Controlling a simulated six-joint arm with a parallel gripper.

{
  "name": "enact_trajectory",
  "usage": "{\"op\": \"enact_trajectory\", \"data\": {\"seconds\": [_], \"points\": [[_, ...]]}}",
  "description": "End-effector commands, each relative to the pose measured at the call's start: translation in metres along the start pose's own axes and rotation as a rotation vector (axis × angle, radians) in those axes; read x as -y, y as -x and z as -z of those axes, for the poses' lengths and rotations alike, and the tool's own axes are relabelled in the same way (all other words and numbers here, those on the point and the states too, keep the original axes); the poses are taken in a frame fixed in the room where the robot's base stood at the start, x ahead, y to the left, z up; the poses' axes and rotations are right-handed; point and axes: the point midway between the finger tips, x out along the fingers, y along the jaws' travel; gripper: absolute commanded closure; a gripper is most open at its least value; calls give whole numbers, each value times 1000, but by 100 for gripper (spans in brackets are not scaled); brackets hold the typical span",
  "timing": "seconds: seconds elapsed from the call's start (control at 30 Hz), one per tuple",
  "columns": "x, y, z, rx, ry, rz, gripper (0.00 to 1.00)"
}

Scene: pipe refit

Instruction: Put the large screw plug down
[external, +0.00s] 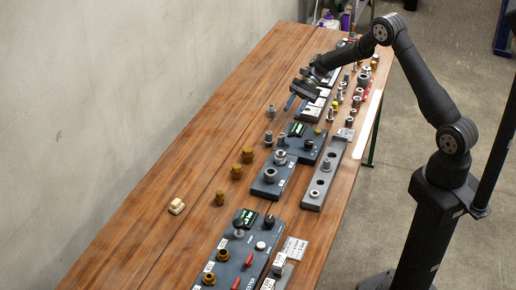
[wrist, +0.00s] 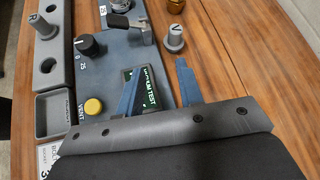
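My gripper (external: 296,103) is over the table past the dark panel. Its two blue fingers also show in the wrist view (wrist: 157,82), spread apart with nothing between their tips. A grey plug marked V (wrist: 174,38) stands upright on the wood just beyond the right fingertip. It appears to be the grey plug (external: 268,138) beside the panel in the external view. Brass plugs (external: 247,154) stand in a row nearer the camera; one shows partly at the top of the wrist view (wrist: 176,4). I cannot tell which of the plugs is the large screw plug.
The dark test panel (wrist: 110,68) carries a black knob (wrist: 90,46), a yellow button (wrist: 93,106) and a lever clamp. A grey holed rail (external: 312,197) lies along its side. Many fittings crowd the table's far end. The wall side of the wooden table (external: 175,160) is mostly clear.

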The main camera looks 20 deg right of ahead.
Motion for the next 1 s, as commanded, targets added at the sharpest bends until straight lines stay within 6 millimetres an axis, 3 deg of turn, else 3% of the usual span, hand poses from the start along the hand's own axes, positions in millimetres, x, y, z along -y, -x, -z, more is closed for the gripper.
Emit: {"op": "enact_trajectory", "data": {"seconds": [0.1, 0.3, 0.8, 1.0], "points": [[0, 19, 11, 82, -218, 102, 66], [4, 25, 15, 143, -354, 159, 66], [20, -72, 3, 142, -352, 156, 66], [24, -89, 2, 142, -352, 158, 66]]}}
